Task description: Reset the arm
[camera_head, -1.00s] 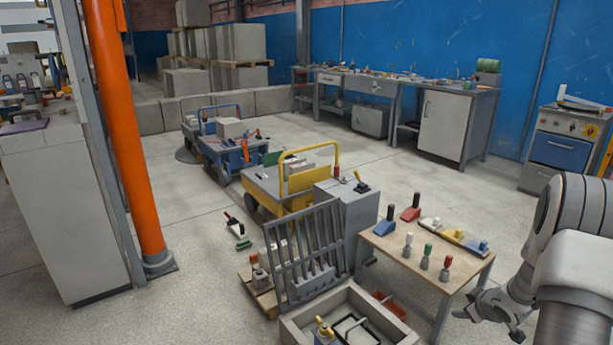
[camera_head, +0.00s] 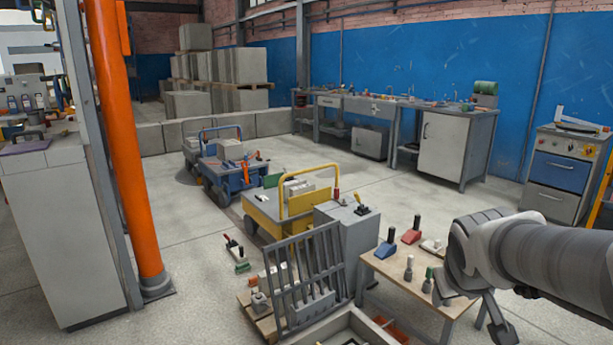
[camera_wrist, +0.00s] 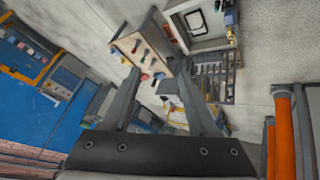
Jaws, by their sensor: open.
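My arm reaches in from the right edge of the head view. My gripper (camera_head: 487,312) hangs over the right side of the small wooden-topped table (camera_head: 385,267), and its fingers are partly hidden by my wrist. In the wrist view my gripper (camera_wrist: 166,100) shows two dark fingers spread wide apart, with nothing held between them. Beyond the fingers, the wrist view shows the same small table (camera_wrist: 128,44) and the floor. I cannot tell the exact height of my gripper above the table.
The table holds a blue-based tool (camera_head: 387,249), a red-based tool (camera_head: 412,234) and small handled pieces. A grey barred rack (camera_head: 305,275) and a concrete mould (camera_head: 352,322) stand left of it. An orange column (camera_head: 132,150) rises at left. Open floor lies toward the workbenches (camera_head: 455,140).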

